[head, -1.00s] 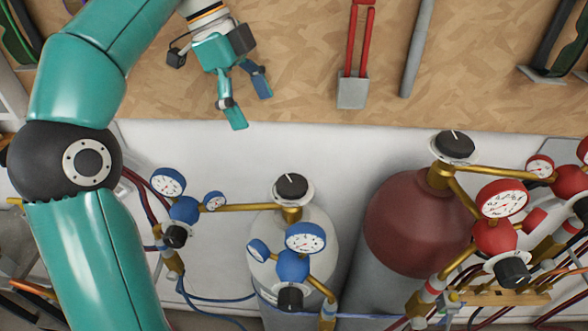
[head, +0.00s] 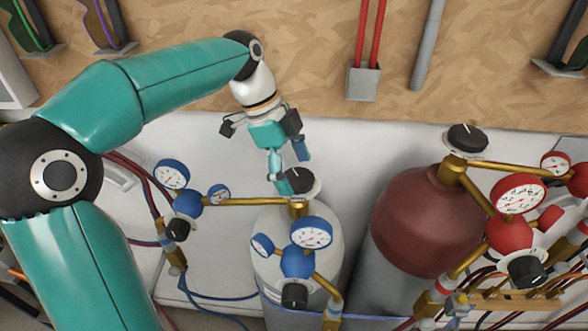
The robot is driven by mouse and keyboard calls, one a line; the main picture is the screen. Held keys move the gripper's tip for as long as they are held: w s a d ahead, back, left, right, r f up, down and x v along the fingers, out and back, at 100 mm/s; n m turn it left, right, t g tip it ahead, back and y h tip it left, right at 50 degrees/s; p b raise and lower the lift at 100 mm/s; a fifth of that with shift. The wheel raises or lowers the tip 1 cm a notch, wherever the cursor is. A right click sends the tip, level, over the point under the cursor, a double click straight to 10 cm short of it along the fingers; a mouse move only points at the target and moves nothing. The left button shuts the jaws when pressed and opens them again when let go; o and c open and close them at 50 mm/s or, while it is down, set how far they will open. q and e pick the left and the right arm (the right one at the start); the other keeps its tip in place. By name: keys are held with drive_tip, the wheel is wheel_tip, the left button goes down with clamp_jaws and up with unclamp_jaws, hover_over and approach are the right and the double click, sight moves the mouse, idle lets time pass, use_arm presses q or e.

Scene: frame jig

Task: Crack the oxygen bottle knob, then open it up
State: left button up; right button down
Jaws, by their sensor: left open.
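The white bottle with blue gauges (head: 268,225), which I take as the oxygen bottle, stands in the middle of the head view. Its black knob (head: 305,181) sits on top, on a brass valve, with a white mark on its face. My left gripper (head: 293,168) is open and points down at the knob from above. One teal fingertip overlaps the knob's left edge, and the other finger shows above it. I cannot tell whether the fingers touch the knob. My right gripper is not in view.
Blue gauges (head: 312,233) and brass pipes stand close around the white bottle's valve. A dark red bottle (head: 420,215) with its own black knob (head: 467,138) and red regulators (head: 510,232) stands to the right. Red-handled tools (head: 370,35) hang on the wooden wall behind.

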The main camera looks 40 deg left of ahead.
use_arm(q)
drive_tip(key=shift+f, duration=0.15)
drive_tip(key=c, duration=1.1)
drive_tip(key=shift+c, duration=0.2)
drive_tip(key=shift+n, duration=0.3)
